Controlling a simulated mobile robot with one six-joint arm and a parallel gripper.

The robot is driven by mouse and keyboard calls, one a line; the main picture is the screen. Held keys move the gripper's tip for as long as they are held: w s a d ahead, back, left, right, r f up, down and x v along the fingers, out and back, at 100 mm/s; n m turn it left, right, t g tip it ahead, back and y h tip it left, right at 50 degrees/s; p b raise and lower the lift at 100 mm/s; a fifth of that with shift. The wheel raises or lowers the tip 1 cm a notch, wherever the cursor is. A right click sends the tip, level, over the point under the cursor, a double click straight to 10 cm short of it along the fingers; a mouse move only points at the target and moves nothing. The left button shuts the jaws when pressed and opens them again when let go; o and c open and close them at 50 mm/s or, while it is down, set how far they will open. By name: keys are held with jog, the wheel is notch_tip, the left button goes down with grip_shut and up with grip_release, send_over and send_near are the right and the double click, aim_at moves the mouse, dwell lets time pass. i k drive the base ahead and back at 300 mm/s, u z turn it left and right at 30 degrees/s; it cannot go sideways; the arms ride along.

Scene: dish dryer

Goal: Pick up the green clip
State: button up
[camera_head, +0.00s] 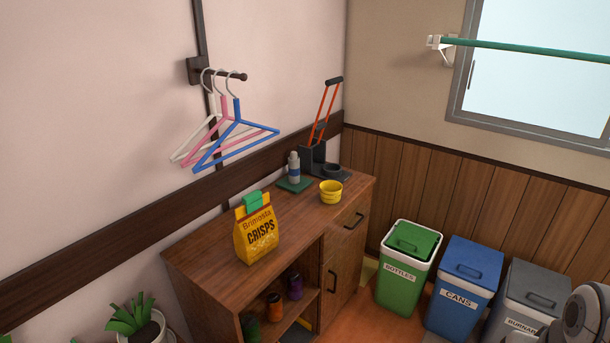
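The green clip (252,201) sits on the folded top edge of a yellow crisps bag (256,237). The bag stands upright on the wooden cabinet top (210,262), near its front left part. Nothing touches the clip apart from the bag. A grey rounded part of my own arm shows at the bottom right corner, far from the clip. My gripper's fingers do not show in this view.
A yellow cup (331,191), a grey bottle (293,168) on a green mat and a dark holder (313,158) stand farther back on the cabinet. Hangers (222,135) hang above. Bins (408,266) stand to the right. A potted plant (146,325) is at the lower left.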

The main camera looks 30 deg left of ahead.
aim_at(254, 201)
jog(key=u, duration=0.85)
jog(key=i, duration=1.15)
jog(key=u, duration=0.7)
jog(key=k, duration=0.75)
jog(key=u, duration=0.1)
jog(key=i, duration=0.9)
jog(key=z, duration=0.05)
